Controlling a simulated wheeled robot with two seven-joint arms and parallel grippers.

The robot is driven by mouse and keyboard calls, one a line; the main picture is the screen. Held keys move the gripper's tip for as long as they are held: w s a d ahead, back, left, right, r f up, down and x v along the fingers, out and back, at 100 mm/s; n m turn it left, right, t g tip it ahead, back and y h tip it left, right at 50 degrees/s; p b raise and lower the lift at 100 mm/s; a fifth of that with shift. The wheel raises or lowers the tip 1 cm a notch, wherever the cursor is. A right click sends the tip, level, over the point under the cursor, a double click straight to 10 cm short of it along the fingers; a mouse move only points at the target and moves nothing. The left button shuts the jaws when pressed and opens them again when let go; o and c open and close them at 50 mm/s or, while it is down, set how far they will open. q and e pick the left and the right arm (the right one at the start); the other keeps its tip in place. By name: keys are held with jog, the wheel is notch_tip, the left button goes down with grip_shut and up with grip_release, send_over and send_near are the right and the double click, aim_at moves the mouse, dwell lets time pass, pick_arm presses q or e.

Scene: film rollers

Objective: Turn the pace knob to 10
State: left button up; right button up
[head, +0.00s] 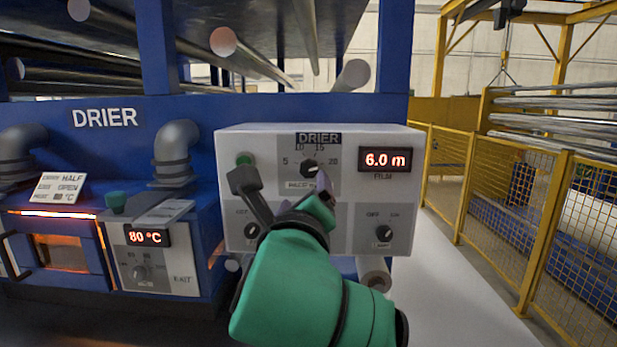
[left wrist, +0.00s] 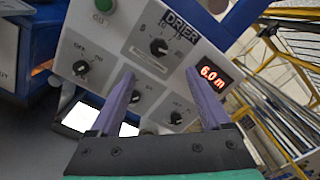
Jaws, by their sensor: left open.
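The pace knob (head: 309,168) is a black dial near the top middle of the white DRIER panel (head: 235,145). Its scale reads 5, 10, 15, 20 from left to right. Its mark seems to point right, toward 20, but is too small to read surely. The knob also shows in the left wrist view (left wrist: 159,47), beyond the fingertips. My left gripper (head: 304,194) is open and empty, its purple fingers in front of the panel just below the knob. They show apart in the left wrist view (left wrist: 159,74), and I see no contact. My right gripper is out of view.
The panel also has a green button (head: 244,159), a red 6.0 m display (head: 385,160), a lower left knob (head: 252,231) and a lower right knob (head: 384,233). A blue heater unit showing 80 °C (head: 148,236) stands left. A yellow fence (head: 463,180) runs along the right.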

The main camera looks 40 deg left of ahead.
pick_arm(q)
jog(key=p, duration=0.5)
send_near(309, 170)
jog(key=p+x, duration=0.1)
jog(key=x, duration=0.8)
jog(key=shift+f, duration=0.1)
jog(key=shift+s+d, duration=0.1)
jog(key=shift+s, duration=0.1)
jog(key=c, duration=0.4)
grip_shut()
